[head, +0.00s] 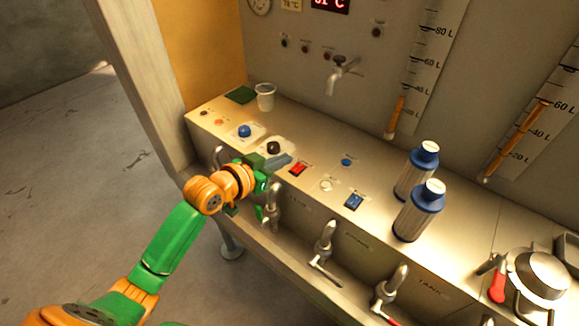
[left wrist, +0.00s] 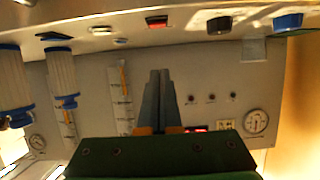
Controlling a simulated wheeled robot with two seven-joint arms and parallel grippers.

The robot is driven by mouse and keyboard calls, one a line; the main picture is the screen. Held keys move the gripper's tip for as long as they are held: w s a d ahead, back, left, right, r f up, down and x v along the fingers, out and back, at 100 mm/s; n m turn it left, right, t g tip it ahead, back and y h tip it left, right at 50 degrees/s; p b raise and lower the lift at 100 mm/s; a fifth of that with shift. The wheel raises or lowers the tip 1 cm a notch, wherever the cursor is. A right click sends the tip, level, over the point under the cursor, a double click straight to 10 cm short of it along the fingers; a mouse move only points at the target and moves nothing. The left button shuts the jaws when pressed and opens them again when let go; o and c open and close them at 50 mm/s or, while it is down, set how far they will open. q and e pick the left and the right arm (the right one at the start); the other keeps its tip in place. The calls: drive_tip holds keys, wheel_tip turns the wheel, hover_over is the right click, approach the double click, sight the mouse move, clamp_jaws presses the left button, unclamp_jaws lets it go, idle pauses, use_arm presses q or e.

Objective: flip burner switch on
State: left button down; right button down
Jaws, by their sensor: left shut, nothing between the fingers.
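A red rocker switch (head: 298,169) and a blue rocker switch (head: 354,201) are set in the sloped panel. Their labels are too small to read, so I cannot tell which is the burner switch. My left gripper (head: 287,160) is shut and empty, its grey fingertips just left of the red switch and beside the black knob (head: 273,147). I cannot tell whether the fingers touch the panel. In the left wrist view, where the scene appears upside down, the shut fingers (left wrist: 160,75) are in the middle and the red switch (left wrist: 157,21) is at the top. My right gripper is out of view.
A blue knob (head: 244,131) and a white cup (head: 265,97) are on the left of the panel. Several taps (head: 323,248) line the front. A wall tap (head: 340,75) sticks out behind.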

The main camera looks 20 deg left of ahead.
sight(289, 178)
use_arm(q)
drive_tip(key=x, duration=0.3)
drive_tip(key=shift+w+f, duration=0.1)
drive_tip(key=shift+w, duration=0.3)
drive_tip(key=f, duration=0.3)
drive_tip(key=shift+s, duration=0.25)
drive_tip(key=shift+s+a+f, duration=0.1)
drive_tip(key=shift+s+f, duration=0.05)
drive_tip(key=shift+f, duration=0.4)
